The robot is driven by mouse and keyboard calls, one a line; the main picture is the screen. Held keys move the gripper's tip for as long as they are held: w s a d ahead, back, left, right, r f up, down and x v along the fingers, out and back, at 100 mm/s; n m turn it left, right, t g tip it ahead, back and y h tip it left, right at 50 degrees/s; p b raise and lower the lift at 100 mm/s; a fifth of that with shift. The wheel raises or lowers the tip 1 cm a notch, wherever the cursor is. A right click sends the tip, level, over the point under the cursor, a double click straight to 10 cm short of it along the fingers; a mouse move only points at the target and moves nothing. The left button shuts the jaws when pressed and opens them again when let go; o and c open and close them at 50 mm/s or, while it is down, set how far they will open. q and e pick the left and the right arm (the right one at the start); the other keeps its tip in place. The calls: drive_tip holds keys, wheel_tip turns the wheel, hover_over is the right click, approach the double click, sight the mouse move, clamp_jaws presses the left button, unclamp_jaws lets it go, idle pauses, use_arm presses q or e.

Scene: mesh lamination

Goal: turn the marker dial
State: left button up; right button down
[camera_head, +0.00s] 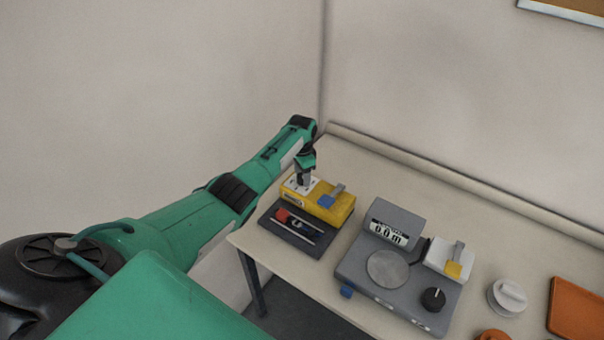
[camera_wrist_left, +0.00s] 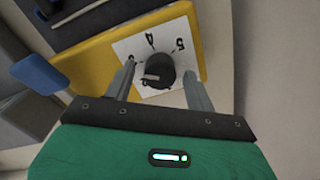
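The marker dial (camera_wrist_left: 158,70) is a black round knob on a white plate with printed numbers, of which 4 and 5 can be read. The plate sits on one end of a yellow box (camera_head: 335,209), which also shows in the left wrist view (camera_wrist_left: 90,62). My left gripper (camera_head: 303,180) points down over the plate in the head view and hides the dial there. In the left wrist view its two grey fingers (camera_wrist_left: 159,76) stand on either side of the dial, with a small gap on each side. My right gripper is in neither view.
The yellow box has a blue lever (camera_head: 328,201) and stands by a dark tray (camera_head: 284,234) with tools. Right of it is a grey device (camera_head: 360,270) with a display, round plate and black knob (camera_head: 433,298). A white round object (camera_head: 507,297) and orange tray (camera_head: 575,308) lie further right.

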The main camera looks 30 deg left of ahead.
sight(302, 176)
use_arm(q)
drive_tip(key=shift+r, duration=0.1)
wheel_tip(302, 176, up, 14)
drive_tip(key=b, duration=0.3)
drive_tip(key=shift+f, duration=0.3)
idle(0.4)
